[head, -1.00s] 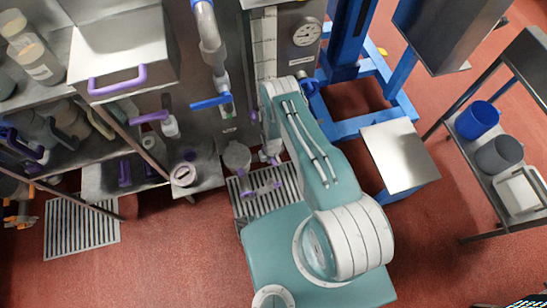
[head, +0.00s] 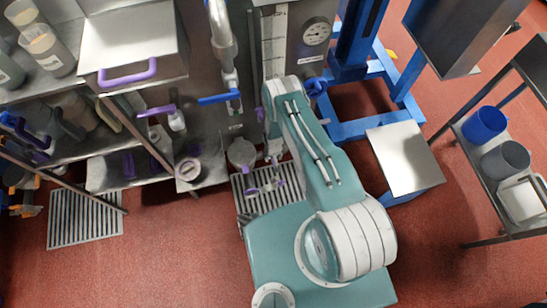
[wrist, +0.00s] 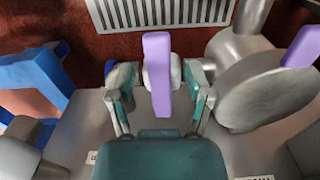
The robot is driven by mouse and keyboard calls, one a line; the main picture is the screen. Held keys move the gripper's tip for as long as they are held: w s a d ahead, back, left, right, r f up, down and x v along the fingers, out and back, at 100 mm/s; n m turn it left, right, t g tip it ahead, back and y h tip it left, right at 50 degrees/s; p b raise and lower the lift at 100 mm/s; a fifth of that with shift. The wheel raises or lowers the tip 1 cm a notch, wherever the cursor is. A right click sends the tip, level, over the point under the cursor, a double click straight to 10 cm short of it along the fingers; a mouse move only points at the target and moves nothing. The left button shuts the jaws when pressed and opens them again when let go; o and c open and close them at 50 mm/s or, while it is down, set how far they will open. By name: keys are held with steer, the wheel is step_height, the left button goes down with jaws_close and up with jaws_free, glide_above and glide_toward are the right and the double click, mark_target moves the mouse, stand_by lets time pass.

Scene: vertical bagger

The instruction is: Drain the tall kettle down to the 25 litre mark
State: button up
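The tall kettle (head: 300,60) is a steel body behind my arm in the head view. It has a pale upright level strip (head: 274,40) and a round dial (head: 316,33). The strip's marks and the liquid level are too small to read. In the wrist view a purple valve handle (wrist: 157,75) stands between the two fingers of my gripper (wrist: 158,85). The fingers are apart, with gaps on both sides of the handle. In the head view my gripper is low at the kettle's foot, largely hidden by my arm.
A floor grate (head: 268,195) lies below the valve and also shows in the wrist view (wrist: 160,14). A round steel part (wrist: 265,90) is close right of my gripper. A blue frame (head: 350,125) stands right of the kettle. A steel shelf (head: 60,80) is left; red floor is open in front.

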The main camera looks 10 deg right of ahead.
step_height(320, 180, up, 12)
stand_by(0.7)
steer(key=shift+r, duration=0.1)
stand_by(0.3)
